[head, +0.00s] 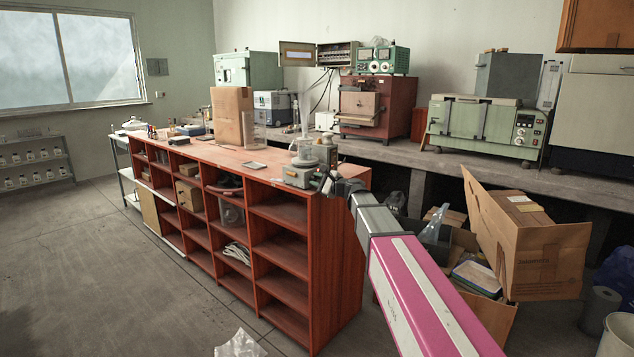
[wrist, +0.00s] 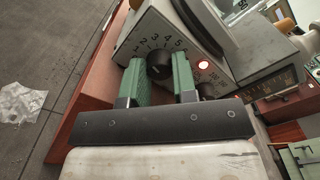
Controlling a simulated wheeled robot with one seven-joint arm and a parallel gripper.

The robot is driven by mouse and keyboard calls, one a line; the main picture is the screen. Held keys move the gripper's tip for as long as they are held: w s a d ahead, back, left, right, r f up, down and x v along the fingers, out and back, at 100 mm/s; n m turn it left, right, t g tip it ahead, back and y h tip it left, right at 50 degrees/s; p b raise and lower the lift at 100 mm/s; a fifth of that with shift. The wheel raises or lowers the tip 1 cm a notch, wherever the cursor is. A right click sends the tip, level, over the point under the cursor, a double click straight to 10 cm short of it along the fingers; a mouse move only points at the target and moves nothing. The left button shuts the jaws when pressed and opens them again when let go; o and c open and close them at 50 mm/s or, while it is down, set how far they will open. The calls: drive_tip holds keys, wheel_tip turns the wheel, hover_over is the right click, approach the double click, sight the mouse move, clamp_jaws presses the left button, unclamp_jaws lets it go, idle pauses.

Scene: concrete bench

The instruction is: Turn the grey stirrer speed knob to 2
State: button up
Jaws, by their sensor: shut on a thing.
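The stirrer (head: 298,175) is a grey box with a sloped front panel on the near right end of the red bench. In the wrist view its panel (wrist: 140,30) shows a dark grey round knob (wrist: 158,66) with a printed number scale arcing above it. My gripper (wrist: 160,80) has its green fingers on either side of this knob, shut on it. In the head view my gripper (head: 328,184) is small at the stirrer's right side. A second dark knob (wrist: 207,91) is partly hidden beside the right finger. I cannot read where the held knob points.
Glassware (head: 304,150) stands on the stirrer. A flat grey item (head: 254,165) and a cardboard box (head: 233,117) are on the red bench (head: 200,150). An open carton (head: 530,240) stands right of my arm.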

idle(0.3)
drive_tip(key=o, duration=0.7)
drive_tip(key=shift+c, duration=0.2)
drive_tip(key=v, duration=1.1)
